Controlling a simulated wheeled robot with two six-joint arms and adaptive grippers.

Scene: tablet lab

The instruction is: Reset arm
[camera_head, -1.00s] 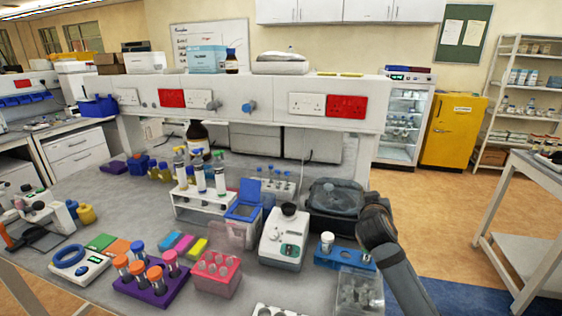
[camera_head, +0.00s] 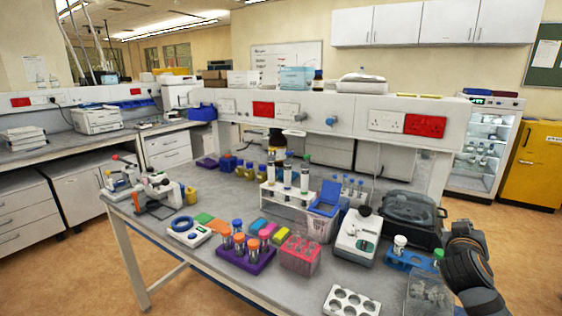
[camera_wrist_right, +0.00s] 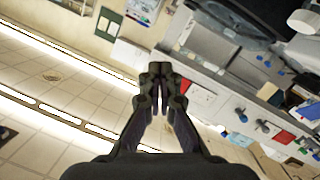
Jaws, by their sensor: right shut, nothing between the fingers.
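My right arm (camera_head: 468,262) comes in at the lower right of the head view, beside the right end of the lab bench (camera_head: 185,245). In the right wrist view my right gripper (camera_wrist_right: 160,70) is shut, its fingertips together with nothing between them. The ceiling and the wall cabinets' side of the room show behind it, tilted. The right gripper's fingers are not clear in the head view. My left gripper is not in view.
The bench holds a purple tube rack (camera_head: 245,259), a pink rack (camera_head: 300,257), a white device (camera_head: 358,238), a black-lidded machine (camera_head: 412,215), a blue rack (camera_head: 405,261) and a clear box (camera_head: 428,293). A yellow cabinet (camera_head: 537,165) stands at the right. Floor is free at lower left.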

